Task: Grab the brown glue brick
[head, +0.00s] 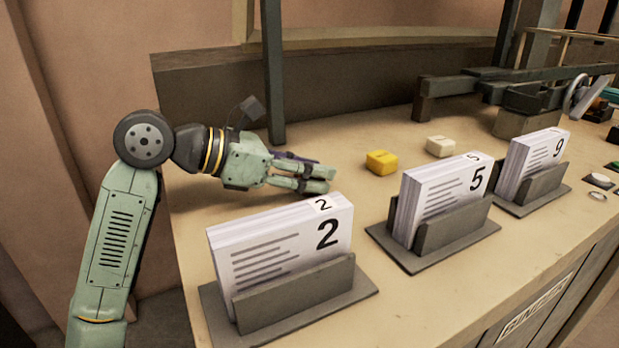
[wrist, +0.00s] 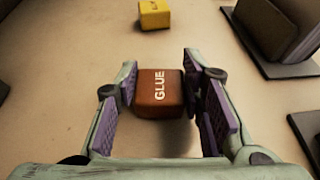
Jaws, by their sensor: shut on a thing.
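The brown glue brick (wrist: 160,94) shows in the wrist view, lettered "GLUE" on top, between the two purple-padded fingers of my gripper (wrist: 163,100). My gripper is shut on it, with the pads at its left and right sides. In the head view my gripper (head: 318,179) is low over the counter, behind the paper stack marked 2. The brick is hidden by the fingers in that view.
A yellow brick (head: 381,162) and a cream brick (head: 440,146) lie on the counter to the right. Paper stacks marked 2 (head: 285,252), 5 (head: 440,196) and 9 (head: 535,158) stand in grey holders along the front. A dark post (head: 272,80) rises behind my gripper.

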